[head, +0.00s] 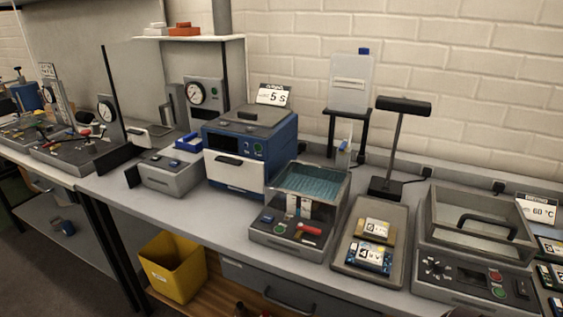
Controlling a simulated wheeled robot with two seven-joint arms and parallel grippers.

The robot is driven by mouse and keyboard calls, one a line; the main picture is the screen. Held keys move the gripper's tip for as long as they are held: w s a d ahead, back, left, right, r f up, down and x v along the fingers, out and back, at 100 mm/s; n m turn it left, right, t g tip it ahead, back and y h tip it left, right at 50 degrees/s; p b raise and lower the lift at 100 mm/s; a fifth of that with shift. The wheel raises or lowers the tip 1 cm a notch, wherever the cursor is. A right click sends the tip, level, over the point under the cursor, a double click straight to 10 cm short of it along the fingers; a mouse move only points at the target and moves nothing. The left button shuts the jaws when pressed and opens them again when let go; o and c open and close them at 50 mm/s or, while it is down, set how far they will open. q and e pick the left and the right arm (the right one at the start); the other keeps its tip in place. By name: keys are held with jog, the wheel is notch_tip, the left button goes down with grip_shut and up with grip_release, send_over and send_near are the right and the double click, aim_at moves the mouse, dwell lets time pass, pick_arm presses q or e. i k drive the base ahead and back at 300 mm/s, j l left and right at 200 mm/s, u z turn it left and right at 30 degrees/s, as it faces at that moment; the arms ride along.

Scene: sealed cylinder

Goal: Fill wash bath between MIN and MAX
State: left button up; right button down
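The open, clear-walled tank on a grey base, which looks like the wash bath (262,229), stands at the middle of the bench. A blue-green patterned surface shows inside it; I cannot tell whether this is liquid or the tank floor. Small white marks on its front are too small to read, so MIN and MAX cannot be made out. A red lever (309,230) is on its front panel. Behind it, a whitish container (351,82) with a blue cap stands on a black stand, with a blue-handled tap (344,146) below. Neither gripper is in view.
A blue-and-white machine (236,172) marked 5 s is left of the bath. A tray (349,270) with labelled boards and a black lamp (402,106) are on the right. A lidded unit (490,252) near a 60 °C sign is farther right. A yellow bin (172,265) stands below.

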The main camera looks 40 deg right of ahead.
aim_at(342, 147)
jog(key=z, duration=1.55)
jog(key=u, duration=1.55)
jog(key=z, duration=1.55)
jog(key=j, duration=0.35)
